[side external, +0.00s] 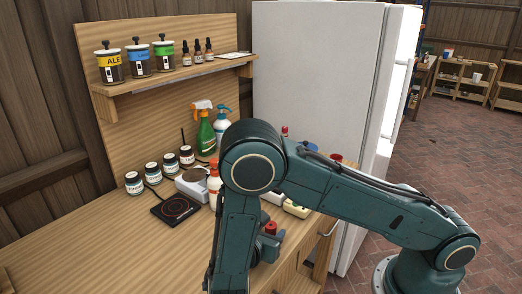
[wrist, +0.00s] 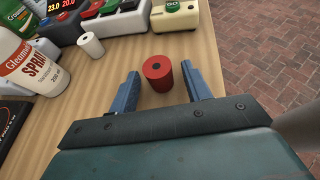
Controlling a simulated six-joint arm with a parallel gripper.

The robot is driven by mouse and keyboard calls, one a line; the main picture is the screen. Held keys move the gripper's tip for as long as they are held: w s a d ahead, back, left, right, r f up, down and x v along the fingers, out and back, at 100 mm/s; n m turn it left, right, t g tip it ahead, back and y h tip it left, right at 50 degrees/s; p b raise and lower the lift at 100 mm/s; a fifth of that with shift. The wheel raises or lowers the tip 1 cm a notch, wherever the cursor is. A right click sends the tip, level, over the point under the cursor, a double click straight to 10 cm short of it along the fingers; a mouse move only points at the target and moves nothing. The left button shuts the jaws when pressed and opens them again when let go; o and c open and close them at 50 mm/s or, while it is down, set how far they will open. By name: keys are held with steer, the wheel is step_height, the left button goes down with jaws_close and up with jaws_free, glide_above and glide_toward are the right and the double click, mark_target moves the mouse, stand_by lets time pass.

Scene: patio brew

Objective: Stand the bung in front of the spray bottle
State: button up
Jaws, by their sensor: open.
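The red bung (wrist: 158,77), a short cylinder with a dark hole in its top, stands upright on the wooden bench between my gripper's blue fingers. Its red top also shows in the side view (side external: 271,226), low beside my arm. My gripper (wrist: 160,70) is open, with a gap on both sides of the bung. The white bottle labelled SPRAY (wrist: 29,68) stands to the left in the wrist view. In the side view a white bottle with an orange top (side external: 214,184) stands left of my arm, partly hidden. A green trigger bottle (side external: 206,137) stands farther back.
A small white cylinder with a hole (wrist: 91,45) stands between the SPRAY bottle and the red bung. Grey and cream devices (wrist: 176,15) line the top of the wrist view. A black hotplate (side external: 175,209) lies on the bench. Bare wood lies left of my gripper.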

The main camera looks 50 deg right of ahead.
steer(key=shift+r, duration=0.2)
steer(key=v, duration=1.2)
stand_by(0.5)
steer(key=shift+w+d+r+m, duration=0.15)
steer(key=shift+d+r+m, duration=0.2)
steer(key=shift+r+m, duration=0.05)
steer(key=s+d+r+m+g+y, duration=0.2)
steer(key=d+r+m+y, duration=0.65)
steer(key=r+m, duration=0.2)
steer(key=s+d+r+m+t+y, duration=0.3)
steer(key=s+r+m, duration=0.6)
steer(key=s, duration=0.4)
steer(key=shift+s+r+t+y, duration=0.35)
steer(key=shift+t+y, duration=0.5)
steer(key=shift+t, duration=0.15)
